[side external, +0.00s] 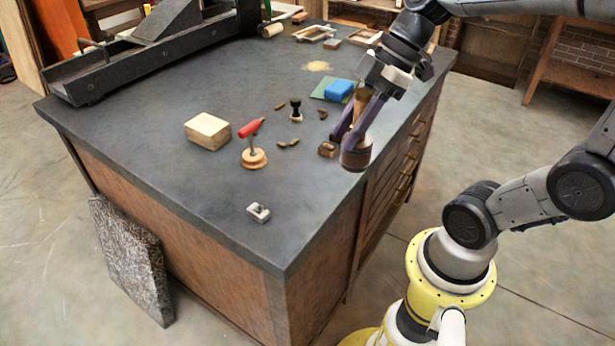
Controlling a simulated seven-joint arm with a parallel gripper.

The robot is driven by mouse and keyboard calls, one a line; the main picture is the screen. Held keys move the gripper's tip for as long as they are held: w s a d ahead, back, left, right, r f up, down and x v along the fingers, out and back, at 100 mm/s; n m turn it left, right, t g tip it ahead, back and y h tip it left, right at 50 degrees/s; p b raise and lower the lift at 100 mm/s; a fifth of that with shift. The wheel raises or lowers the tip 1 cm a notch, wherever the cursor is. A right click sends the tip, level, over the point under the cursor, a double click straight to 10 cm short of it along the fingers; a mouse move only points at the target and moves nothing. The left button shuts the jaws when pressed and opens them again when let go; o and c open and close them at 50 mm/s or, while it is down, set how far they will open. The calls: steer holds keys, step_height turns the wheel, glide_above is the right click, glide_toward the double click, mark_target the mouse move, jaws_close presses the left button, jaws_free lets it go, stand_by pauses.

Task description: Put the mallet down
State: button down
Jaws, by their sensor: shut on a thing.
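The mallet (356,154) has a round brown head and a wooden handle, and it hangs head down near the right edge of the dark worktop. My gripper (351,134) reaches down from the upper right with purple fingers shut on the mallet. The fingers hide part of the handle. I cannot tell whether the head touches the worktop or hangs just above it.
The front right is clear.

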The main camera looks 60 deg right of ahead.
steer(key=shift+s+d+r+m+t+h, duration=0.15)
steer(key=shift+s+d+m, duration=0.2)
steer(key=shift+d, duration=0.2)
steer(key=shift+s+d+r+m+t+h, duration=0.15)
steer(key=shift+s+d+m, duration=0.15)
steer(key=shift+d, duration=0.25)
steer(key=shift+d+m, duration=0.25)
steer(key=shift+d, duration=0.05)
steer(key=shift+w+d, duration=0.15)
steer(key=shift+w+d+f, duration=0.15)
steer(key=shift+w+f, duration=3.05)
steer(key=shift+w, duration=0.25)
steer(key=shift+w+d+f, duration=0.15)
steer(key=shift+w+f, duration=3.05)
steer(key=shift+w, duration=0.2)
steer(key=c, duration=0.6)
jaws_free()
steer(key=shift+f, duration=0.15)
